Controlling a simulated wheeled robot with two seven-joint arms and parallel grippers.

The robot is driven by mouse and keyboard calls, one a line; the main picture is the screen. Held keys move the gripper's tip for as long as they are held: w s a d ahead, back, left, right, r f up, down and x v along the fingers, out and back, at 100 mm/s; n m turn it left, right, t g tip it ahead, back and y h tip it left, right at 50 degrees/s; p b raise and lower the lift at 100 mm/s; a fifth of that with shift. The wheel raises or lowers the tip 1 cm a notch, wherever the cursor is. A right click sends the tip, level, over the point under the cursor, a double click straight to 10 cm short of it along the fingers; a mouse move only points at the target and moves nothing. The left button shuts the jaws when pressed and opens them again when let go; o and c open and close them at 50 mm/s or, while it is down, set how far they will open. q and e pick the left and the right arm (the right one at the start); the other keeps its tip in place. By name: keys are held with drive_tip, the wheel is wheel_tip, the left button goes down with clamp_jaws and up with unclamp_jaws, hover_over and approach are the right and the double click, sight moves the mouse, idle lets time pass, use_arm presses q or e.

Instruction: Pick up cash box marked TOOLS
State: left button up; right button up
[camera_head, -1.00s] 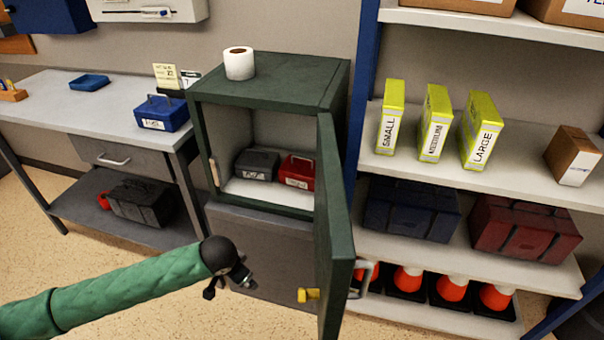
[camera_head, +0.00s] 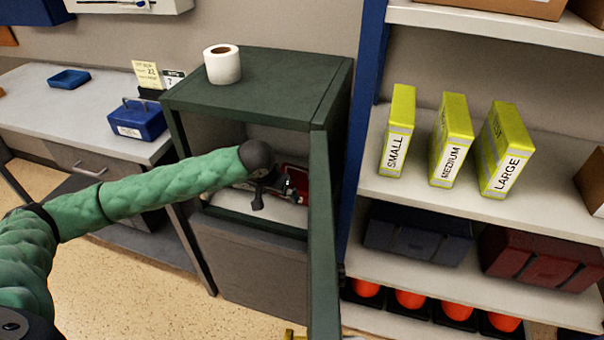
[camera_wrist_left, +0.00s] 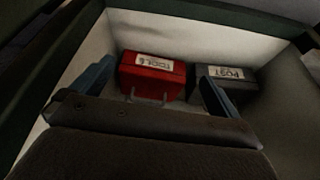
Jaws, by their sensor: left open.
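The red cash box marked TOOLS (camera_wrist_left: 152,77) sits on the floor of the open green safe, its label upside down and its handle toward me in the left wrist view. In the head view the red box (camera_head: 298,176) is partly hidden by my left gripper (camera_head: 287,189). The left gripper (camera_wrist_left: 156,86) is open and empty, its blue fingers on either side of the red box in the wrist view. Whether they touch it I cannot tell. A grey box marked POST (camera_wrist_left: 226,76) stands beside it.
The open safe door (camera_head: 322,230) stands just right of my gripper. The green safe (camera_head: 270,85) has a paper roll (camera_head: 222,66) on top. A blue cash box (camera_head: 137,121) stands on the desk at left. Shelves with yellow boxes (camera_head: 451,140) are at right.

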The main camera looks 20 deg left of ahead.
use_arm(q)
drive_tip(key=p, duration=0.2)
approach(298, 175)
drive_tip(key=shift+w+f, duration=0.1)
drive_tip(key=shift+f, duration=0.45)
drive_tip(key=x, duration=0.5)
use_arm(e)
drive_tip(key=shift+g+h, duration=0.4)
drive_tip(key=shift+h, duration=0.1)
drive_tip(key=d+r, duration=0.1)
drive_tip(key=s+d+r, duration=0.1)
drive_tip(key=d+r, duration=0.1)
drive_tip(key=shift+r, duration=0.1)
drive_tip(key=shift+w, duration=0.1)
use_arm(q)
drive_tip(key=c, duration=1.7)
drive_tip(key=shift+w, duration=0.1)
drive_tip(key=c, duration=0.3)
use_arm(e)
drive_tip(key=shift+w, duration=0.1)
use_arm(q)
drive_tip(key=shift+r, duration=0.1)
